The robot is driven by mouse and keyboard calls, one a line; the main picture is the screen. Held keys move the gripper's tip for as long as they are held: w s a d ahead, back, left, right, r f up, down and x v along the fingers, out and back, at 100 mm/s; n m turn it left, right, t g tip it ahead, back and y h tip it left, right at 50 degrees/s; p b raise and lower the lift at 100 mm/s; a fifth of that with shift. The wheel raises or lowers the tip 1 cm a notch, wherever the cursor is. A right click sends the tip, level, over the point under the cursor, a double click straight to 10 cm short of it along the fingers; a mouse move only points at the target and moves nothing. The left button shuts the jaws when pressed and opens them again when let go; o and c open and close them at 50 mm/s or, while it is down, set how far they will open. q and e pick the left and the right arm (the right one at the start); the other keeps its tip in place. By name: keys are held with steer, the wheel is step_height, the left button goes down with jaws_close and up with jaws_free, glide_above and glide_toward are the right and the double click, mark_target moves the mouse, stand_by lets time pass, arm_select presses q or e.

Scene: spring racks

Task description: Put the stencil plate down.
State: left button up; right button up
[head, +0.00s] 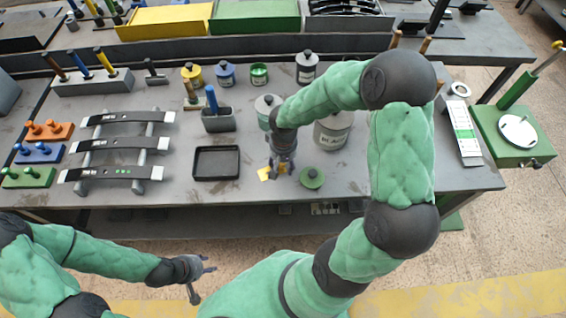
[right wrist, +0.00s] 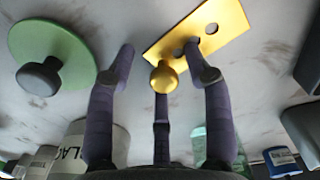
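The stencil plate is a small yellow plate with round holes and a round knob. In the right wrist view the stencil plate (right wrist: 205,30) appears flat against the grey table, its knob between my fingers. In the head view the stencil plate (head: 264,174) shows in part near the table's front edge; my gripper covers the rest. My right gripper (head: 279,172) is just above it; in the right wrist view its fingers (right wrist: 160,62) are spread, with gaps beside the knob. My left gripper (head: 204,278) is empty, fingers apart, in front of the table.
A green lid (head: 311,178) with a dark knob lies right of the plate. A black tray (head: 216,176) is to the left. A large grey can (head: 333,135) and a pale jar (head: 264,105) stand behind. The spring rack (head: 140,174) is further left.

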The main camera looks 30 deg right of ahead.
steer(key=shift+r, duration=0.1)
steer(key=shift+r, duration=0.25)
step_height(320, 180, up, 12)
steer(key=p, duration=0.3)
steer(key=shift+f, duration=0.15)
steer(key=shift+s, duration=0.1)
stand_by(0.3)
